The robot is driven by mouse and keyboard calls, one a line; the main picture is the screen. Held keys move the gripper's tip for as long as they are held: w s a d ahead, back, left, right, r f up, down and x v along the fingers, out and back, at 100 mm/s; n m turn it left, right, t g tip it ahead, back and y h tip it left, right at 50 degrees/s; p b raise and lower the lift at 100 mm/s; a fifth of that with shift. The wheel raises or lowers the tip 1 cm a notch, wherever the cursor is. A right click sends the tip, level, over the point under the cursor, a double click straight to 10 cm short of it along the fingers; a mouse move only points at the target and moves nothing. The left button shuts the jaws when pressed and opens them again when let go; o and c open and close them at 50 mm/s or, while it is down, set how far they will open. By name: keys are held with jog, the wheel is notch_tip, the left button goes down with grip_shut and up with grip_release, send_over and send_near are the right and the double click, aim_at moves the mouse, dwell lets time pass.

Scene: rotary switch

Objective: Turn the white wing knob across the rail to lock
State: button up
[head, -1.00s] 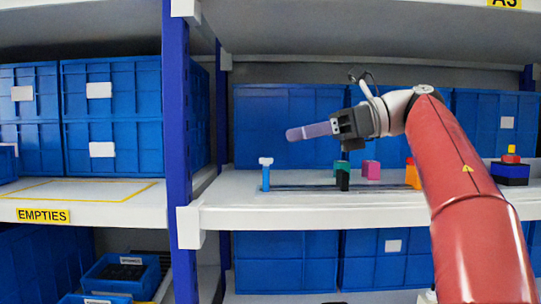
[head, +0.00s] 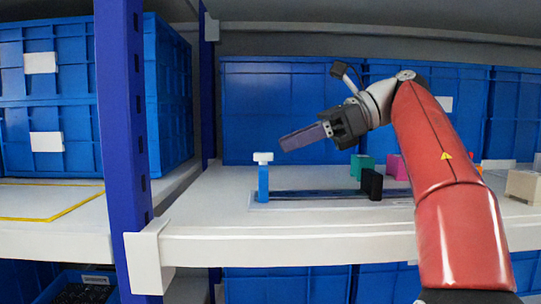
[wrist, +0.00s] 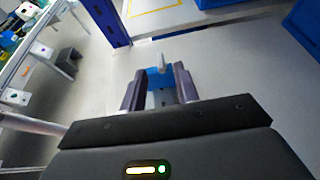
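The white wing knob (head: 263,158) sits on top of an upright blue post (head: 263,184) at the left end of the dark rail (head: 315,195) on the shelf. In the wrist view the white knob (wrist: 161,61) shows just beyond and between my fingertips, with the blue part (wrist: 158,78) below it. My gripper (head: 284,143) is above and right of the knob in the head view, fingers pointing left and slightly down. In the wrist view my gripper (wrist: 160,72) has its fingers apart with nothing held. I see no contact with the knob.
A black block (head: 371,184) stands at the rail's right part, with a teal block (head: 360,165) and a pink block (head: 397,166) behind. A beige block (head: 523,187) is far right. A blue rack upright (head: 122,130) stands left. Blue bins (head: 290,110) line the back.

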aim_at(263, 158)
jog(key=shift+b+x, duration=0.5)
jog(key=shift+x, duration=1.9)
jog(key=shift+c, duration=0.3)
grip_shut()
